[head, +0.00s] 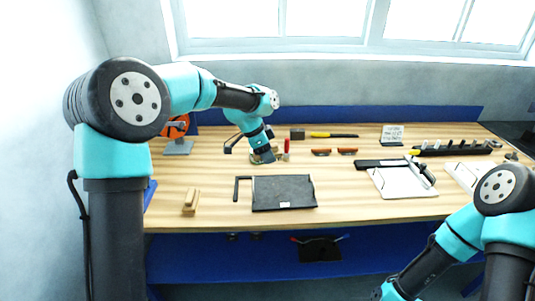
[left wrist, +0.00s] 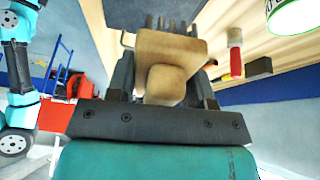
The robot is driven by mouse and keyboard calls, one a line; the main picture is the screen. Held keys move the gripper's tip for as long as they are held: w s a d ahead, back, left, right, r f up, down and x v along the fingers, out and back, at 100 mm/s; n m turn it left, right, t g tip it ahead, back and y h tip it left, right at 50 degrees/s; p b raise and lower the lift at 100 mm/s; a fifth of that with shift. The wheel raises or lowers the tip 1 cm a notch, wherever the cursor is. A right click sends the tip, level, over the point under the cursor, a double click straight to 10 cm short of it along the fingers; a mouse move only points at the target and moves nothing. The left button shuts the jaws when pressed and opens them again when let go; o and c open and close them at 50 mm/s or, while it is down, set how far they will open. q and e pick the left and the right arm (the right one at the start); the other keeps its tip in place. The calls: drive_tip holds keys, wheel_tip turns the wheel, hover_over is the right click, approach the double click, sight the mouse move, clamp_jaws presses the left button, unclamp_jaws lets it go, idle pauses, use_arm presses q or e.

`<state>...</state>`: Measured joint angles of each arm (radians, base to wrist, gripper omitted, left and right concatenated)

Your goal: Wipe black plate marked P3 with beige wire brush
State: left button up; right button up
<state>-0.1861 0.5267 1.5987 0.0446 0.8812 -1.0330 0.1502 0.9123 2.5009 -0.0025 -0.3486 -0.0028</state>
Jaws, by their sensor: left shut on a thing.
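The black plate (head: 270,188) lies flat on the wooden bench, with a dark L-shaped handle at its left and a small pale label on its front edge, too small to read. My left gripper (head: 263,155) is behind the plate, low over the bench. In the left wrist view my left gripper (left wrist: 160,90) is shut on the beige wire brush (left wrist: 168,55), with its beige block between the dark fingers and dark bristle-like tips beyond. In the head view the brush is mostly hidden by the gripper. My right arm is at the lower right; its gripper is out of frame.
A wooden block-like piece (head: 190,201) stands at the front left of the bench. A red-handled tool (head: 286,150) is close to the right of my left gripper. Several tools and a white board (head: 400,183) lie at the right.

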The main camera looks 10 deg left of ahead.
use_arm(q)
drive_tip(key=shift+v, duration=1.5)
